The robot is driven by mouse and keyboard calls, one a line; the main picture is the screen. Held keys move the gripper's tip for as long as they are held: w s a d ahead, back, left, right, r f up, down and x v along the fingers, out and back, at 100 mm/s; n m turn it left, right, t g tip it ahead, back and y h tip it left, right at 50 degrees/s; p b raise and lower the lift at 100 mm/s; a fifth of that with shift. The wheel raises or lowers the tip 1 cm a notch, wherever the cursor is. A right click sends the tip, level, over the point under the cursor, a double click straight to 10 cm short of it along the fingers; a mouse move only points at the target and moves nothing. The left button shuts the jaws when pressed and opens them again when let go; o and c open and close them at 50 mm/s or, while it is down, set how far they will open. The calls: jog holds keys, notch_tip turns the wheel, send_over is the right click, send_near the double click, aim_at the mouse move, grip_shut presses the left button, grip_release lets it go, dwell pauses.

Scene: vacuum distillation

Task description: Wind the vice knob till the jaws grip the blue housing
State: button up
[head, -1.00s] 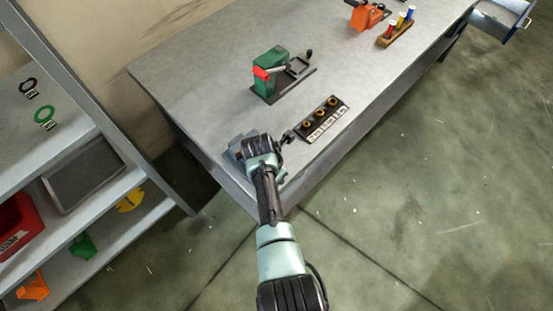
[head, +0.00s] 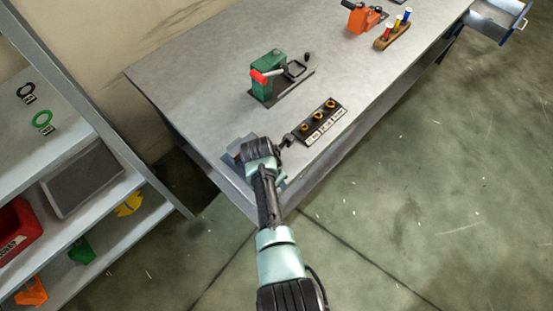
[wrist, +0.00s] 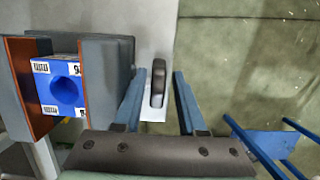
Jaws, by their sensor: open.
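In the wrist view the blue housing (wrist: 66,88), with white labels and a round recess, sits between the grey vice jaws (wrist: 107,85). The left jaw has a copper-coloured lining (wrist: 24,90), and the housing's right side is close to the right jaw; I cannot tell whether they touch. The dark grey vice knob (wrist: 158,84) is right of the jaws. My gripper (wrist: 159,78) is open, with one blue finger on each side of the knob and gaps showing on both sides. In the head view my wrist hides most of the vice (head: 233,152) at the bench corner.
The grey bench (head: 200,90) holds a green device (head: 264,78) with a red-ended lever, a dark plate (head: 322,122) with brass-coloured rings, and an orange device (head: 361,18). A shelf (head: 110,205) stands at left. Blue bars (wrist: 270,145) show at lower right in the wrist view.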

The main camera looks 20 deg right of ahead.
jog(key=shift+w+a, duration=0.15)
